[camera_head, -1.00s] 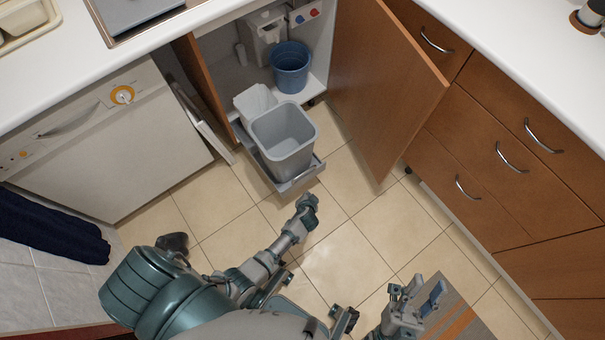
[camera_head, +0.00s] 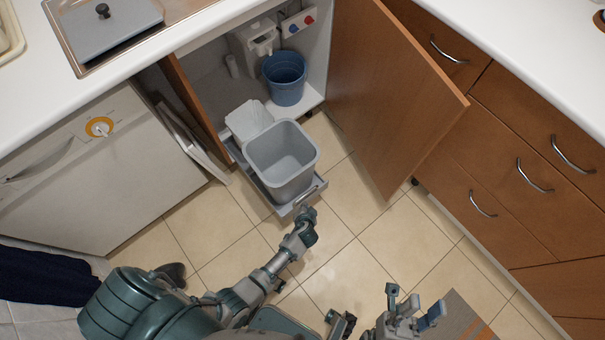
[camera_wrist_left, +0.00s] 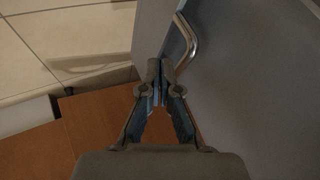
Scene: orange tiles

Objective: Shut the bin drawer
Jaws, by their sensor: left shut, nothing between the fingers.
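The bin drawer (camera_head: 312,195) is pulled out of the open cabinet, and a grey bin (camera_head: 284,160) stands in it. My left gripper (camera_head: 308,211) is shut and empty at the drawer's front edge. In the left wrist view, the left fingertips (camera_wrist_left: 160,68) are closed together beside the metal handle (camera_wrist_left: 188,40) on the grey drawer front (camera_wrist_left: 235,70). I cannot tell whether they touch it. My right gripper (camera_head: 412,302) is open and empty over the floor at the lower right, away from the drawer.
The open wooden cabinet door (camera_head: 395,95) stands to the drawer's right. A blue bucket (camera_head: 286,80) stands inside the cabinet behind the bin. Tiled floor (camera_head: 345,265) is clear in front.

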